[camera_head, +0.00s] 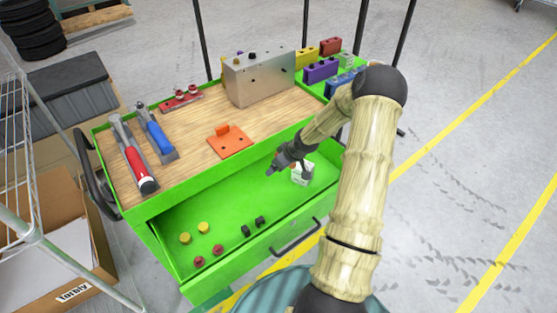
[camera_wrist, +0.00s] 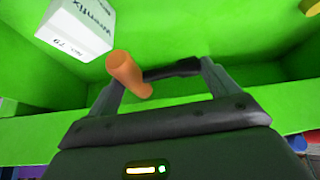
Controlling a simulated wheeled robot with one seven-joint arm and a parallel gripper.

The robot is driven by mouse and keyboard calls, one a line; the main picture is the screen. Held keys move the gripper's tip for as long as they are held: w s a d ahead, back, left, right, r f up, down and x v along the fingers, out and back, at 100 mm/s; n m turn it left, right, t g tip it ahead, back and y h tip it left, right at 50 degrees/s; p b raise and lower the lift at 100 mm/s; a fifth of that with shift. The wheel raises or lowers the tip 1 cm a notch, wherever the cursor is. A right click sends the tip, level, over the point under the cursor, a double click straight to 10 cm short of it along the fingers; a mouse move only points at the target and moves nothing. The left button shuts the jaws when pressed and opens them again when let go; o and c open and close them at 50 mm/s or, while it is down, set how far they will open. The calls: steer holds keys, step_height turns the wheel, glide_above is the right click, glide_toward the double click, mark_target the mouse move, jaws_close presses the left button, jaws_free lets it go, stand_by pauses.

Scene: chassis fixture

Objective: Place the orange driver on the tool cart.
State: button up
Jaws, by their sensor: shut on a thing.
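The orange driver (camera_wrist: 128,74) shows in the wrist view as a short orange handle between my fingers. The rest of it is hidden or too dark to tell. My gripper (camera_wrist: 150,82) is shut on it. In the head view my gripper (camera_head: 271,170) is over the open green drawer, left of a white box, and I cannot make out the driver there. The tool cart (camera_head: 197,140) is green with a wooden top, behind and above the drawer.
The drawer holds a white box (camera_head: 302,174) and small yellow, red and black parts. Bare wood lies around the bracket.

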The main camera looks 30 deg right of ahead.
steer(key=s+a+r+n+p, duration=0.1)
steer(key=a+r+p, duration=0.2)
steer(key=r+p, duration=0.75)
steer(key=w+a+r+m+p, duration=0.1)
steer(key=w+a+r+m, duration=0.1)
steer(key=a, duration=0.5)
steer(key=w+a+r+m+h+p, duration=0.1)
steer(key=w+a+r+m+p, duration=0.1)
steer(key=w+a+r, duration=0.2)
steer(key=a+r, duration=0.2)
steer(key=a, duration=0.1)
steer(key=shift+w+r+m+h, duration=0.25)
steer(key=shift+w+m+h, duration=0.05)
steer(key=shift+w+m, duration=0.1)
